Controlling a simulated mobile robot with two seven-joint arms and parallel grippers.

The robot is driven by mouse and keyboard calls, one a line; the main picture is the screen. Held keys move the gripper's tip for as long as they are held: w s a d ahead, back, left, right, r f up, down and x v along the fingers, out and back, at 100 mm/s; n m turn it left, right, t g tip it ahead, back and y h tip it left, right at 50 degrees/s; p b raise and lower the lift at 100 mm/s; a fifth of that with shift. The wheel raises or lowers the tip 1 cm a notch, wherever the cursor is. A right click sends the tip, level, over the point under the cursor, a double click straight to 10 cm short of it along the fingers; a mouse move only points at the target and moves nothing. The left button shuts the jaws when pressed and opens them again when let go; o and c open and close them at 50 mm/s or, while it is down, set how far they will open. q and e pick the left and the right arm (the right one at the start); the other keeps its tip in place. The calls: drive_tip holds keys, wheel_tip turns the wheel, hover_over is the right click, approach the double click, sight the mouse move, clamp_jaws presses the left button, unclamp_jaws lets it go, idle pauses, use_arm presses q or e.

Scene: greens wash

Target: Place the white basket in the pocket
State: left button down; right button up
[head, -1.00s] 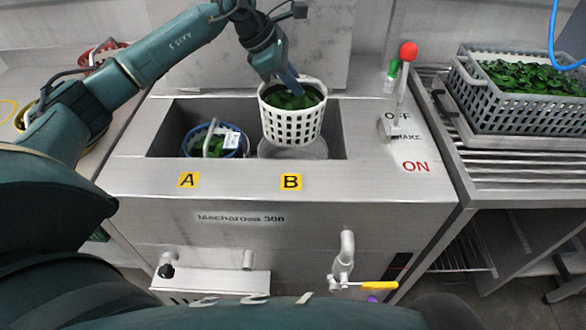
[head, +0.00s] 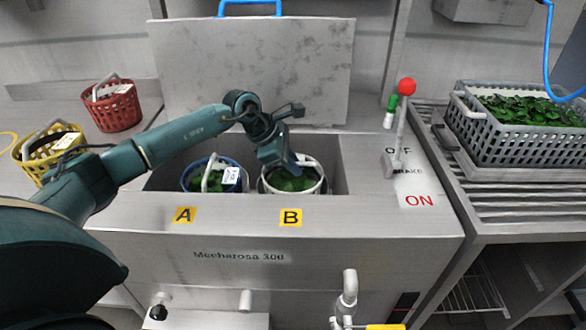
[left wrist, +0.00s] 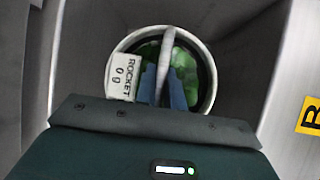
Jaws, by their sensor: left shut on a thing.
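The white basket (head: 321,184) holds green leaves and sits down in the pocket behind label B (head: 290,217), with only its upper part showing above the front wall. My left gripper (head: 297,163) is over the basket. In the left wrist view, the blue fingers (left wrist: 162,88) are shut on the basket's white handle, and a white tag (left wrist: 121,78) reading "ROCKET 0 g" hangs at the rim. The basket looks upright. Whether its bottom touches the pocket floor is hidden. My right gripper is not in view.
A blue basket (head: 236,188) with leaves stands in the pocket behind label A (head: 185,215). Red (head: 113,112) and yellow (head: 36,157) baskets stand at the left. A red-knobbed lever (head: 400,125) rises right of the pockets. A grey crate (head: 500,148) of greens stands farther right.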

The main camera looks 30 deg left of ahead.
use_arm(q)
drive_tip(key=shift+w+f, duration=0.1)
drive_tip(key=shift+f, duration=0.55)
drive_tip(key=c, duration=1.5)
unclamp_jaws()
drive_tip(key=v, duration=1.2)
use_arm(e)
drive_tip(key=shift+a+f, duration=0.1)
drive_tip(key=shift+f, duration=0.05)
use_arm(q)
drive_tip(key=shift+f, duration=0.1)
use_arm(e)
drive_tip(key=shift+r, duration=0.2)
